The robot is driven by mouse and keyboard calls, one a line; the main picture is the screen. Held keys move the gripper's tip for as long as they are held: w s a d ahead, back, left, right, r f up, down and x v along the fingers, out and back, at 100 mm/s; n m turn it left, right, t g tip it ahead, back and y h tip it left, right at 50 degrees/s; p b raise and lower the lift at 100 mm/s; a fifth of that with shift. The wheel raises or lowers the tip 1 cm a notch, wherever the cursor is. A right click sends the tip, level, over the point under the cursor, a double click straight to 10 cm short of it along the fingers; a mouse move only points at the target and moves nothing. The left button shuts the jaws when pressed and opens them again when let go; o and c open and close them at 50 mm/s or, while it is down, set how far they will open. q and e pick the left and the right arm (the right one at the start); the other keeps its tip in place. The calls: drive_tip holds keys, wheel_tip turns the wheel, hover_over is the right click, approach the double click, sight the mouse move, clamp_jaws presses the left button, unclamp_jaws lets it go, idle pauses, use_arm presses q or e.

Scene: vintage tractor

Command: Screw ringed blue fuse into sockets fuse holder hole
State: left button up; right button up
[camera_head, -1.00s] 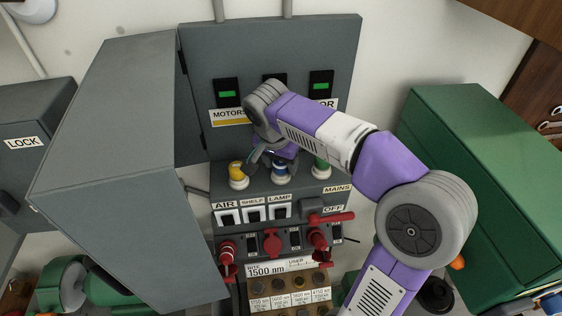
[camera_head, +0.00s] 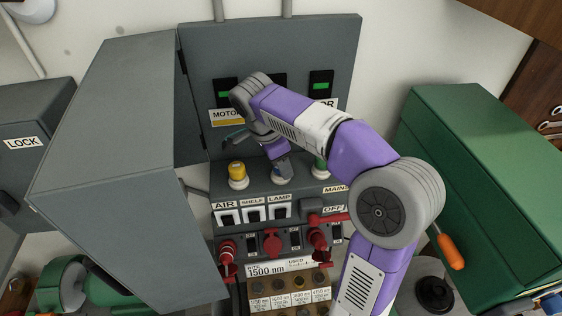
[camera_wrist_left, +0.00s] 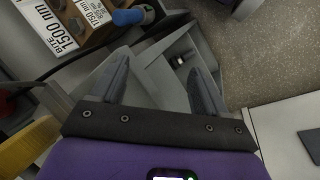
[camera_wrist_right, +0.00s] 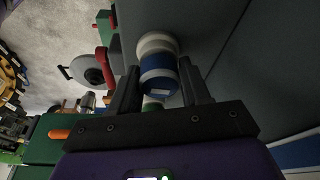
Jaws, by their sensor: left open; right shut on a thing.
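The blue fuse (camera_wrist_right: 158,75) sits at a white round holder (camera_wrist_right: 156,43), with a pale ring on its body. My right gripper (camera_wrist_right: 158,85) is shut on it, one finger on each side. In the head view, the right gripper (camera_head: 279,158) reaches down over the blue fuse (camera_head: 281,170) at the middle holder on the panel's sloped ledge, and the arm hides part of it. I cannot tell how deep the fuse sits. My left gripper (camera_wrist_left: 160,70) is open and empty in the left wrist view, above a grey tray.
A yellow fuse (camera_head: 237,169) stands left of the blue one and a green fuse (camera_head: 320,165) stands right. White switches (camera_head: 253,213) and red handles (camera_head: 271,243) lie below. A large grey cabinet door (camera_head: 110,150) stands open at left. A green box (camera_head: 480,180) is at right.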

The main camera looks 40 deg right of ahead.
drive_tip(key=m, duration=0.4)
drive_tip(key=shift+g, duration=0.4)
drive_tip(key=o, duration=0.5)
drive_tip(key=shift+o, duration=0.2)
